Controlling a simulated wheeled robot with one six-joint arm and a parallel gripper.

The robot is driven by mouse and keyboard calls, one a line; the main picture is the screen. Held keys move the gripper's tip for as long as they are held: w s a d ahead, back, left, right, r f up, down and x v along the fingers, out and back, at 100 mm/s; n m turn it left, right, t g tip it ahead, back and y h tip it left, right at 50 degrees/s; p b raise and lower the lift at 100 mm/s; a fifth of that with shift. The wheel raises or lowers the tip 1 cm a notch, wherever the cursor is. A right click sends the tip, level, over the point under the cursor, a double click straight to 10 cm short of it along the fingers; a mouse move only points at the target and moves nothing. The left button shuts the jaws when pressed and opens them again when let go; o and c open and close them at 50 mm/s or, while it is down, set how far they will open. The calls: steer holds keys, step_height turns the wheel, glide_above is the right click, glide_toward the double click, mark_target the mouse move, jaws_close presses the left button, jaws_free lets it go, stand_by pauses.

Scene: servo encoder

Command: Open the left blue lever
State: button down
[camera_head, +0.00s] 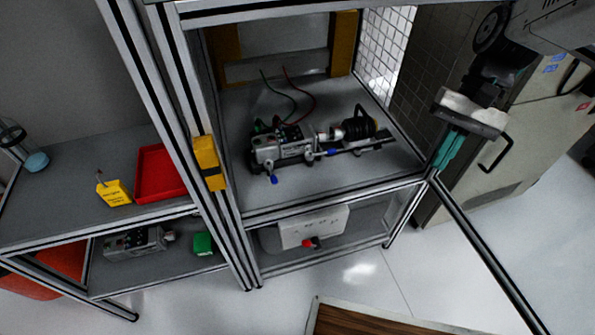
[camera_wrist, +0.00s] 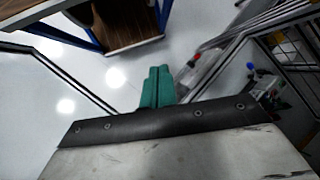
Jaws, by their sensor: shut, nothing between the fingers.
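The servo encoder device (camera_head: 290,143), grey and black, lies on the middle shelf of the frame in the head view. The left blue lever (camera_head: 273,179) points down at its front left end. A second blue lever (camera_head: 331,152) sits further right, near the black round part (camera_head: 360,124). My gripper (camera_head: 443,152) has teal fingers, shut and empty, to the right of the shelf and well apart from the levers. In the wrist view its fingers (camera_wrist: 157,86) are pressed together over the floor. A blue tip (camera_wrist: 250,67) shows at the right there; I cannot tell which lever it is.
Aluminium posts (camera_head: 228,200) frame the shelf (camera_head: 330,185), and a diagonal rail (camera_head: 485,250) runs near my gripper. A red tray (camera_head: 160,172) and yellow box (camera_head: 114,193) sit on the left table. A wooden-topped table (camera_head: 370,320) stands below. Open floor lies between.

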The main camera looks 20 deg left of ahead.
steer(key=w+a+f+m+g+y, duration=0.1)
steer(key=w+a+f+m+y, duration=0.3)
steer(key=w+a+f, duration=0.5)
steer(key=w+a+f+m+g+y, duration=0.1)
steer(key=w+a+f+m+y, duration=0.3)
steer(key=w+a+f, duration=0.6)
steer(key=a+f+m, duration=0.1)
steer(key=a+f, duration=0.3)
steer(key=shift+f+m+g, duration=0.15)
steer(key=shift+m+g, duration=0.25)
steer(key=shift+s+a, duration=0.15)
steer(key=shift+a, duration=0.05)
glide_toward(271, 172)
steer(key=s, duration=0.2)
steer(key=s+a+f, duration=0.2)
steer(key=s, duration=0.1)
steer(key=shift+s+a+f, duration=0.1)
steer(key=shift+s+a, duration=0.1)
steer(key=shift+s, duration=0.2)
steer(key=shift+d+y, duration=0.1)
steer(key=shift+y, duration=0.2)
